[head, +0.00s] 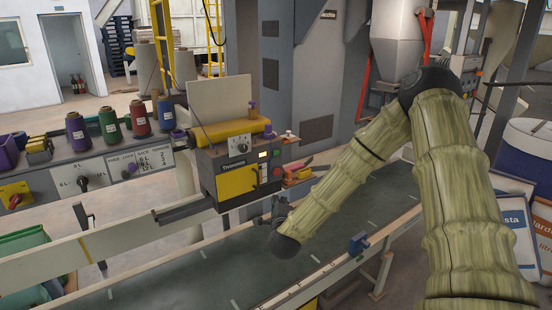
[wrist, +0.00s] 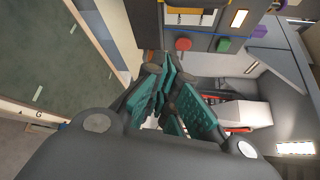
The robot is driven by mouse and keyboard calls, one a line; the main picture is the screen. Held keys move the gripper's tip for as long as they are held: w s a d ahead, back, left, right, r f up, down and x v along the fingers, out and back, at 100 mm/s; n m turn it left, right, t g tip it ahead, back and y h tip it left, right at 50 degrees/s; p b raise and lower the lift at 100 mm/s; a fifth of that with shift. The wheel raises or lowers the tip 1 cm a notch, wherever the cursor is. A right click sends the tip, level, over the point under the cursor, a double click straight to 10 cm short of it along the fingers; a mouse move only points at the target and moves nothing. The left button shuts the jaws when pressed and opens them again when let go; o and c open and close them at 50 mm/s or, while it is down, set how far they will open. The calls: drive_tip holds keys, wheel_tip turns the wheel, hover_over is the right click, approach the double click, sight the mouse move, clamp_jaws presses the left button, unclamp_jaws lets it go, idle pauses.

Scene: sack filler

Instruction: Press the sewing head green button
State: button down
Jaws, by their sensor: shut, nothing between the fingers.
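The sewing head (head: 236,172) is a black and yellow box above the conveyor. Its front panel carries a lit display and small buttons. The green button (head: 277,153) sits at the panel's right side, above the red button (head: 277,171). In the wrist view the green button (wrist: 223,45) is at the top, right of the red button (wrist: 183,44). My gripper (head: 277,208) is shut and empty, just below and in front of the sewing head. In the wrist view its teal-padded fingers (wrist: 172,80) lie together below the buttons, apart from them.
The dark conveyor belt (head: 190,285) runs beneath my gripper, with a pale side rail. A spool shelf with a knob panel (head: 105,172) stands left of the sewing head. An orange-red item (head: 297,170) projects at the head's right. A blue block (head: 358,243) sits on the near rail.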

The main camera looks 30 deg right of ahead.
sight(276, 153)
drive_tip(key=d+r+m+h, duration=0.4)
drive_tip(key=d+r+m, duration=0.3)
drive_tip(key=d+r, duration=0.1)
drive_tip(key=shift+w+d+r+m+h, duration=0.3)
drive_tip(key=shift+w+r+m, duration=0.1)
drive_tip(key=shift+r, duration=0.4)
drive_tip(key=w+b, duration=0.1)
drive_tip(key=w, duration=0.7)
drive_tip(key=shift+w+a, duration=0.35)
drive_tip(key=shift+a, duration=0.05)
